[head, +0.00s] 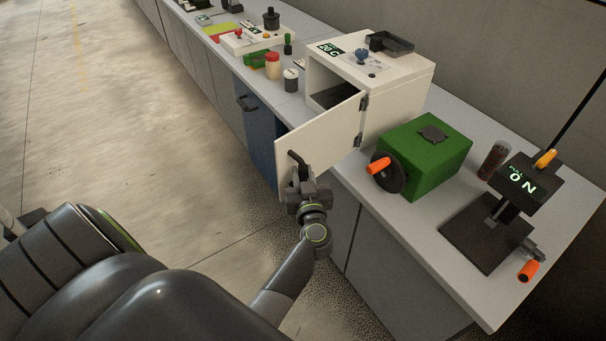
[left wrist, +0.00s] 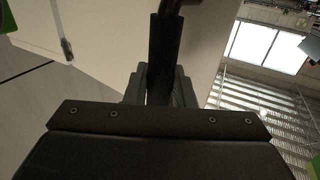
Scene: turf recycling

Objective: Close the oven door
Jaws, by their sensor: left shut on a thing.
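The white oven (head: 395,85) stands on the long grey bench, with its door (head: 325,135) swung wide open toward me on hinges at the right side of the opening. A black bar handle (head: 295,158) sits near the door's free edge. My left gripper (head: 301,180) is at that handle and shut on it. In the left wrist view the dark handle bar (left wrist: 164,60) runs up from between the fingers, with the pale door face (left wrist: 110,45) behind it. The oven's dark inside shows partly behind the door. My right gripper is not in view.
A green box with a crank wheel (head: 425,155) stands right of the oven, near the hinge side. A black press (head: 490,225) is farther right. Small jars (head: 272,66) stand left of the oven. Open floor (head: 130,150) lies to the left.

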